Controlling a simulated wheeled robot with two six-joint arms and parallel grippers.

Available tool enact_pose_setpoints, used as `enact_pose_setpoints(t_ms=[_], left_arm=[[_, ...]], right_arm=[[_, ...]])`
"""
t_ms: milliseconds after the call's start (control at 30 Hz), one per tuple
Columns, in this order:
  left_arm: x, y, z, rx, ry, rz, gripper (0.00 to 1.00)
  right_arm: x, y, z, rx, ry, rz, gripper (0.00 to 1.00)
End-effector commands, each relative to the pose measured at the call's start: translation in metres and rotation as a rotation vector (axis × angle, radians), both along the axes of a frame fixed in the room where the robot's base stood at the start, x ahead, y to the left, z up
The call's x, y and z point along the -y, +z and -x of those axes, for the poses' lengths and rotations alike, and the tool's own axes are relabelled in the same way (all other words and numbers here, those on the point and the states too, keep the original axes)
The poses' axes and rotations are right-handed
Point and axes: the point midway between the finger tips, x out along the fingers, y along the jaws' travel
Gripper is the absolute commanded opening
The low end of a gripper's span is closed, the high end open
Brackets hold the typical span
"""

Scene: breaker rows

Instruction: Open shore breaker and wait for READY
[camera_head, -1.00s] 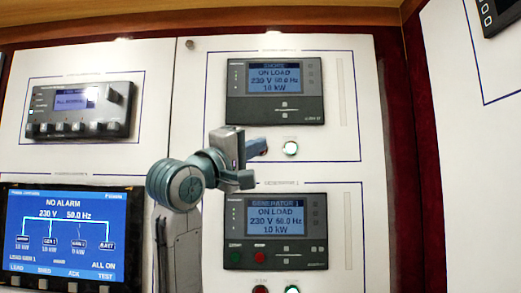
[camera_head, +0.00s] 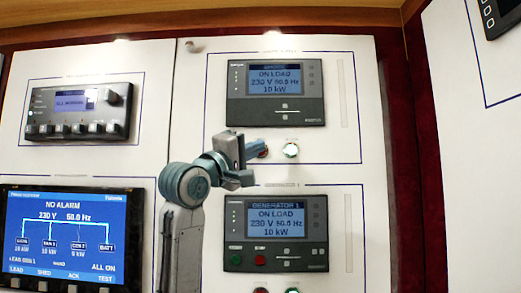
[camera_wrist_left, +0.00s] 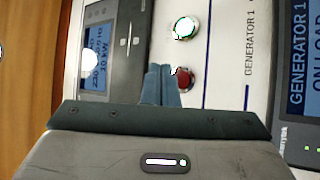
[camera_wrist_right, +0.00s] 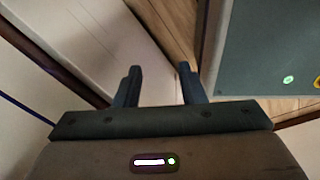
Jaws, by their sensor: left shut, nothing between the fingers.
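The shore panel (camera_head: 275,85) is at the upper middle in the head view; its screen reads ON LOAD, 230 V, 50.0 Hz, 10 kW. Below it are a red button (camera_head: 263,153) and a lit whitish-green button (camera_head: 291,150). My left gripper (camera_head: 257,149) is at the red button, which it partly covers. In the left wrist view the shut, empty fingers (camera_wrist_left: 160,82) are beside the red button (camera_wrist_left: 184,79); contact cannot be told. The lit button (camera_wrist_left: 185,28) is clear of them. My right gripper (camera_wrist_right: 159,72) is open and empty.
The Generator 1 panel (camera_head: 276,233) is just below my left gripper and also reads ON LOAD. A blue overview screen (camera_head: 68,233) at lower left reads NO ALARM. A grey alarm unit (camera_head: 78,112) is above it. A dark red post (camera_head: 412,150) stands right of the panels.

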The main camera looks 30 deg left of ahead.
Motion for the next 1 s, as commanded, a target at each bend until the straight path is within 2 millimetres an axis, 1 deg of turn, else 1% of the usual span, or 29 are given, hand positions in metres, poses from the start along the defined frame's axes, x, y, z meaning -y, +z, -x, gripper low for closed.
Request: enact_pose_setpoints(t_ms=[33,100,300,1000], left_arm=[[-0.004,0.0,-0.007,-0.003,0.0,0.002,0.0],[-0.008,0.0,-0.013,-0.003,-0.001,0.001,0.0],[-0.016,0.0,-0.025,-0.002,0.0,0.001,0.0],[-0.017,0.0,-0.027,0.0,0.0,0.0,0.0]], right_arm=[[0.0,0.002,0.0,0.0,0.0,0.0,0.36],[0.0,0.003,0.0,0.0,0.0,0.0,0.36],[0.001,0.004,0.0,0.0,0.001,0.001,0.36],[0.005,0.005,-0.001,0.001,0.002,0.005,0.36]])
